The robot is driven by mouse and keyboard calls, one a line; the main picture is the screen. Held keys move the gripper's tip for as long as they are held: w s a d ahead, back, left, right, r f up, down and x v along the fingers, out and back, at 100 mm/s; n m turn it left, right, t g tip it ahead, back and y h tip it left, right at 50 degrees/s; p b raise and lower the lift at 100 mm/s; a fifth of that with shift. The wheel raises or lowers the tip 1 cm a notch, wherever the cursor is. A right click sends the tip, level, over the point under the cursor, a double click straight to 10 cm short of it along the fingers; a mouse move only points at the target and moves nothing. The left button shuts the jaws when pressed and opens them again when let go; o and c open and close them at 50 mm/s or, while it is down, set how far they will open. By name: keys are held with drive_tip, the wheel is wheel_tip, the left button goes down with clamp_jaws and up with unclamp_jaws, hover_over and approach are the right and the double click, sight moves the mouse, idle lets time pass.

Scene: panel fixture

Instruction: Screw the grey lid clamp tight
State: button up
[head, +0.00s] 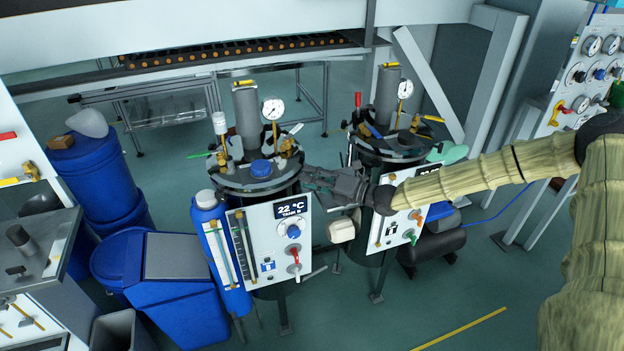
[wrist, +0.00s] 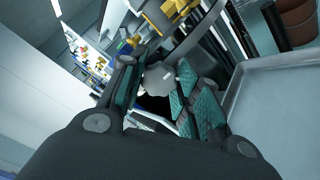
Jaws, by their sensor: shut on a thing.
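My gripper (head: 310,180) comes in from the right and reaches the right rim of the left tank's lid (head: 232,176). In the wrist view, the two teal-padded fingers of my gripper (wrist: 158,90) are closed around a pale grey rounded knob, which I take as the grey lid clamp (wrist: 160,77). The pads sit on either side of it. In the head view the clamp is hidden by my gripper. How far the clamp is screwed down cannot be told.
The tank's panel (head: 272,240) with dial and red-handled valve is below my gripper. A second tank (head: 385,150) stands close on the right, behind my forearm. Blue bins (head: 175,280) stand left.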

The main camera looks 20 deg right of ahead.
drive_tip(key=shift+m, duration=0.3)
drive_tip(key=o, duration=1)
drive_tip(key=shift+d, duration=0.1)
drive_tip(key=v, duration=1.2)
